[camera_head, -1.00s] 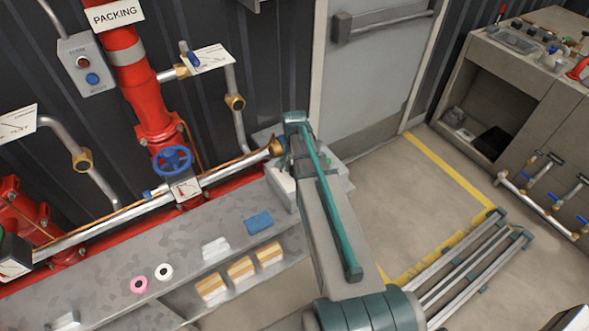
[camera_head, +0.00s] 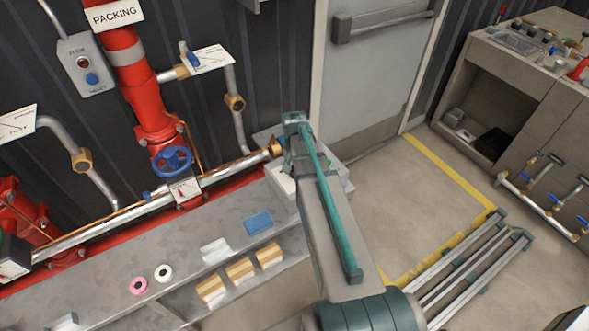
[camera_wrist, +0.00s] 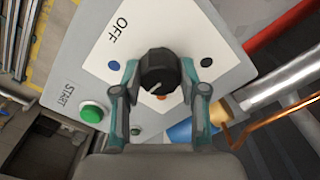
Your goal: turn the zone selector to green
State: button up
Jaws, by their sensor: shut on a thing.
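In the wrist view, a black round knob (camera_wrist: 158,70) stands on a white plate (camera_wrist: 150,28) on a grey box (camera_wrist: 225,30). The plate reads "OFF". I see no clearly green dot on the plate. A pale mark shows on the knob's face; its exact direction is hard to tell. My gripper (camera_wrist: 159,77) is shut on the knob, one finger on each side. In the head view, my arm hides the knob.
A green START button (camera_wrist: 91,112) sits on the same grey box, left of my gripper. In the head view, red pipes (camera_head: 150,105), a blue handwheel (camera_head: 172,160) and a grey shelf (camera_head: 110,262) lie left of my arm. Open floor (camera_head: 400,190) lies to the right.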

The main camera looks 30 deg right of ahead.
jog(key=o, duration=1.1)
jog(key=shift+o, duration=0.2)
notch_tip(320, 180, up, 12)
